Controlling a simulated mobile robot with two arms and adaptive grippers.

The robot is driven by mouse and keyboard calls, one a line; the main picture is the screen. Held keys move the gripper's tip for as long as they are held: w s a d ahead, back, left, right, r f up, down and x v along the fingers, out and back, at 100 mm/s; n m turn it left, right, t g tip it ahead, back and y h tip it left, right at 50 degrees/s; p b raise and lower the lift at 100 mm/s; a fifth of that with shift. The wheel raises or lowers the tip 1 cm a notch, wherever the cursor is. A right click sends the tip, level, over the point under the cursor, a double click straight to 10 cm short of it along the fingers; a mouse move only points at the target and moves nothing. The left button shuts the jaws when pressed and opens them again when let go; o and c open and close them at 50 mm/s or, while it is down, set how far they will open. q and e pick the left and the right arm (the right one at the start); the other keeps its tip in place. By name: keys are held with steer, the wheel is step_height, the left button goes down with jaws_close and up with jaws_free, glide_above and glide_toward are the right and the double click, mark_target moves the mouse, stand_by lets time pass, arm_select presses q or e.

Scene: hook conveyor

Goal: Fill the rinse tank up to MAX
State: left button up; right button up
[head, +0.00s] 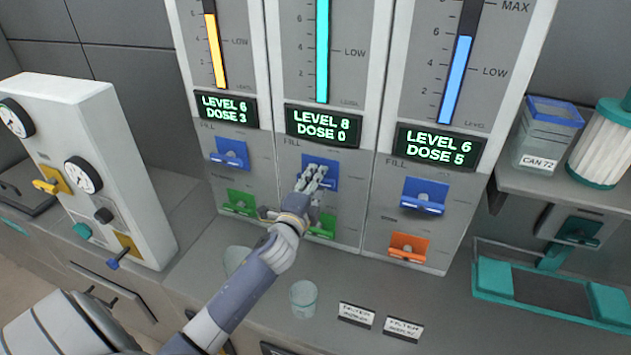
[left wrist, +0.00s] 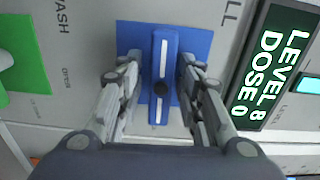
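Three tank panels stand side by side, with yellow (head: 216,50), teal (head: 322,50) and blue (head: 457,80) level columns. No name in view tells me which is the rinse tank. The middle display (head: 323,126) reads LEVEL 8, DOSE 0; its column runs off the picture top. The left display (head: 226,109) reads LEVEL 6, DOSE 3; the right one (head: 439,147) reads LEVEL 6, DOSE 5. My left gripper (head: 318,174) is at the middle panel's blue FILL lever (head: 334,172). In the left wrist view its open fingers (left wrist: 160,75) straddle that lever (left wrist: 163,50).
Orange (head: 408,247) and green (head: 240,202) levers sit below the blue ones. Glass beakers (head: 303,298) and label cards (head: 357,314) stand on the counter. A gauge box (head: 130,150) is at left; a shelf with a canister (head: 546,135) is at right.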

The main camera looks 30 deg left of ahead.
stand_by(0.3)
arm_select(q)
steer(key=v, duration=1.2)
steer(key=shift+a+f, duration=0.1)
stand_by(1.1)
